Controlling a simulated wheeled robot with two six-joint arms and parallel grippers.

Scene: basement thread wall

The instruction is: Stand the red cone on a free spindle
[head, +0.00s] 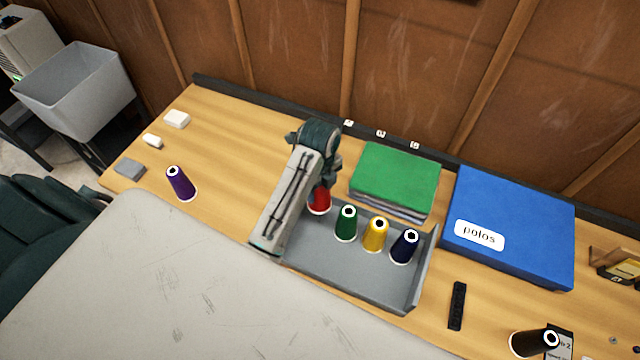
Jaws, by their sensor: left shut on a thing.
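The red cone (319,202) shows below my left gripper (322,184), at the left end of a grey tray (345,268). The gripper is shut on it, and my arm hides its upper part and left side. I cannot tell whether the cone rests in the tray or is just lifted. A green cone (346,224), a yellow cone (375,236) and a navy cone (404,248) stand in a row to its right in the tray. No spindle can be made out in this view. My right gripper is not in view.
Green folded cloth (395,178) and a blue box marked "polos" (515,225) lie behind and right. A black remote-like bar (457,306) lies right of the tray.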

